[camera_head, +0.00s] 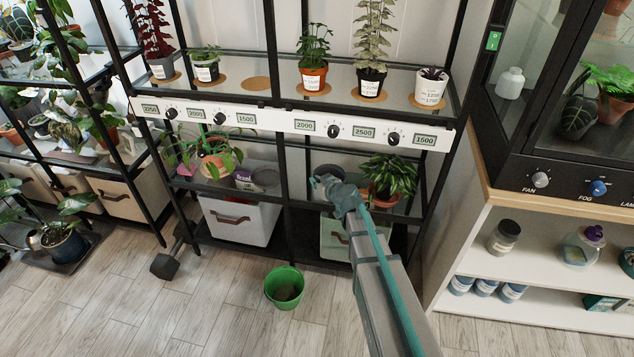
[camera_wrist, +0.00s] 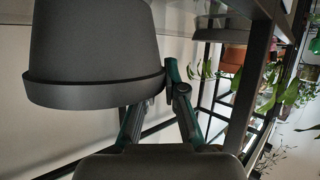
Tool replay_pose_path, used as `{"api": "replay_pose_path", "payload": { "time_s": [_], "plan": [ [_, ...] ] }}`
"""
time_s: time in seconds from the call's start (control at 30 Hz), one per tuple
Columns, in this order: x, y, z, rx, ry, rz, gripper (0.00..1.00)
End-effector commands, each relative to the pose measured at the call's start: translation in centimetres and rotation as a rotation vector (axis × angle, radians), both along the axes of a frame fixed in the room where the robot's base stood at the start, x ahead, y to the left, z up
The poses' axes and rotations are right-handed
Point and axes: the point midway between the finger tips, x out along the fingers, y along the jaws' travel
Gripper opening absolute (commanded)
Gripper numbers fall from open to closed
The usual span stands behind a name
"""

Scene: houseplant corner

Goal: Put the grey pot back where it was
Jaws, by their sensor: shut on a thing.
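The grey pot (camera_wrist: 95,50) fills the upper left of the wrist view, with its thick rim towards the bottom of the picture. My gripper (camera_wrist: 160,110) is shut on it at the rim. One finger passes behind the rim and the other sits at its right edge. In the head view my gripper (camera_head: 322,182) is at the middle shelf level of the black rack, in front of the right bay. An empty brown round mat (camera_head: 256,83) lies on the upper shelf.
Potted plants stand on the other upper shelf mats, above a white label strip with knobs (camera_head: 300,125). A leafy plant (camera_head: 388,178) is close to my gripper on its right. The rack's black posts stand near. A green bucket (camera_head: 284,288) is on the floor.

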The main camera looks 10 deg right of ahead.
Motion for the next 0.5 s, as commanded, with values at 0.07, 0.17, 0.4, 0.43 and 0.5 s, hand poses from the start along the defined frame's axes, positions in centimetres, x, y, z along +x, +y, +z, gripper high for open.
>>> {"api": "replay_pose_path", "payload": {
  "time_s": [0.07,0.17,0.4,0.43,0.5],
  "plan": [
    [-0.01,0.01,-0.01,0.000,0.000,0.000,0.19],
    [-0.01,0.01,-0.01,0.000,0.000,0.000,0.35],
    [0.00,0.00,0.00,0.000,0.000,0.000,0.35],
    [0.00,0.00,0.01,0.000,0.000,0.000,0.35],
    [0.00,0.00,0.13,0.000,0.000,0.000,0.35]
  ]
}}
